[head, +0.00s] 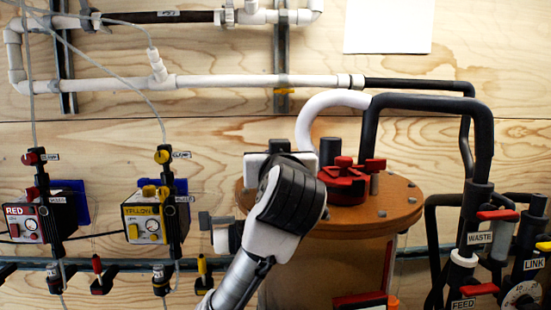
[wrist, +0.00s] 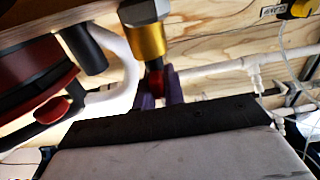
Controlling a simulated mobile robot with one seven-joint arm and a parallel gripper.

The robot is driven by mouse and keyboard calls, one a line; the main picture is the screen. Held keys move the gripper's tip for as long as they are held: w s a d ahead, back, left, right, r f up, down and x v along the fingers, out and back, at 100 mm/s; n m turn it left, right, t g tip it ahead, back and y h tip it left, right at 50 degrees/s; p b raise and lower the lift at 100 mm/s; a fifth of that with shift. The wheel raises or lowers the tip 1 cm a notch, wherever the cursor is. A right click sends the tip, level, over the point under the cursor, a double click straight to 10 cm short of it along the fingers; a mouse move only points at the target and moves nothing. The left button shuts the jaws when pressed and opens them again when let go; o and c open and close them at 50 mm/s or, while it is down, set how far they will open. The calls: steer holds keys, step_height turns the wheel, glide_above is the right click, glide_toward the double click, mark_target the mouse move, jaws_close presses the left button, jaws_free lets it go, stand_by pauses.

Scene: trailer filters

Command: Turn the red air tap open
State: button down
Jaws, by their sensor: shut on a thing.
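My gripper (wrist: 160,92) shows in the wrist view with its two dark purple fingers on either side of a small red part, which I take to be the handle of the red air tap (wrist: 156,81). The fingers are shut on it. A dark stem joins the red part to a brass-coloured fitting (wrist: 146,40) with a grey hex nut. In the head view my black and white wrist (head: 285,195) is in front of the brown tank lid's left side and hides the fingers and this tap.
The brown lid (head: 405,188) carries a red clamp-like fitting (head: 345,183) and a white curved pipe (head: 318,112) close to my wrist. Black pipes (head: 483,140) stand at right. The RED box (head: 27,222) and YELLOW box (head: 144,222) are on the left.

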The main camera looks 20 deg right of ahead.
steer(key=shift+n+y, duration=0.6)
steer(key=shift+y, duration=0.3)
steer(key=c, duration=1.5)
jaws_free()
